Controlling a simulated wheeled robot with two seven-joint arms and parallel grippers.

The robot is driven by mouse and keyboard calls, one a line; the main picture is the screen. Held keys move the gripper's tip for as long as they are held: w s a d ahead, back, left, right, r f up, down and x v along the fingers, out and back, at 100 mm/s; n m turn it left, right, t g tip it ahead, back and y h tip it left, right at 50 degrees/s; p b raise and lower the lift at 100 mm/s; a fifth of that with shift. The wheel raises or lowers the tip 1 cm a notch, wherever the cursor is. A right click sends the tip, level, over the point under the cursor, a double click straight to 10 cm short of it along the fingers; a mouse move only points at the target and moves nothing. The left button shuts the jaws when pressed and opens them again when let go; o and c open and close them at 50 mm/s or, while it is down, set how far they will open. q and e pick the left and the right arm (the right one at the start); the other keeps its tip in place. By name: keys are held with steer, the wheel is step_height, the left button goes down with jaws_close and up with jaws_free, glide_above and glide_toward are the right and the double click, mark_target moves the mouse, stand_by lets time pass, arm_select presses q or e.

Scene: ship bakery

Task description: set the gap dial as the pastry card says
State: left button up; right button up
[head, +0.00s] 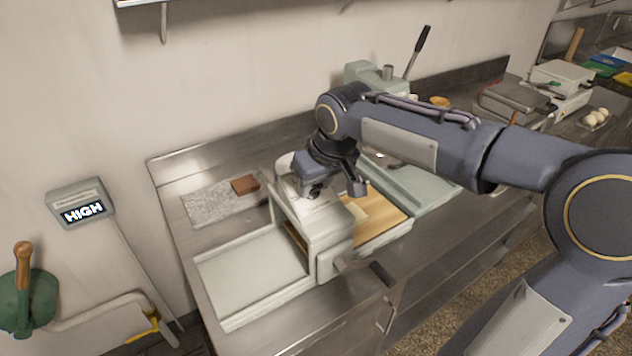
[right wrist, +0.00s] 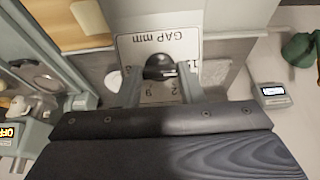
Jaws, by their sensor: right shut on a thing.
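My right gripper (head: 335,188) is down on top of the pale dough sheeter (head: 325,225). In the right wrist view my right gripper (right wrist: 160,86) is shut on a dark dial knob (right wrist: 160,66), one finger on each side. The knob sits on a white plate marked "GAP mm" (right wrist: 160,42), seen upside down. Some scale numbers show around the knob, but parts are covered by the fingers, and I cannot tell the setting. In the head view my gripper hides the knob. I cannot make out a readable pastry card. My left gripper is not in view.
A wall display (head: 82,209) reads "HIGH". A wooden board (head: 384,212) with a pale piece lies at the sheeter's right. A speckled slab (head: 212,205) with a brown block (head: 244,185) lies behind. A green machine (head: 425,185) stands to the right.

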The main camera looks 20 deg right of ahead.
steer(key=shift+c, duration=0.5)
steer(key=shift+m, duration=0.3)
steer(key=m, duration=0.4)
steer(key=shift+d+m+y+b, duration=0.1)
steer(key=shift+m+y+b, duration=0.2)
steer(key=shift+y+b, duration=0.1)
steer(key=m, duration=0.5)
steer(key=shift+m+t+y, duration=0.3)
steer(key=shift+m, duration=0.1)
steer(key=o, duration=1)
steer(key=v, duration=0.7)
steer(key=shift+s+d+r+b, duration=0.1)
steer(key=shift+s+r+b, duration=0.15)
steer(key=shift+r+b, duration=0.1)
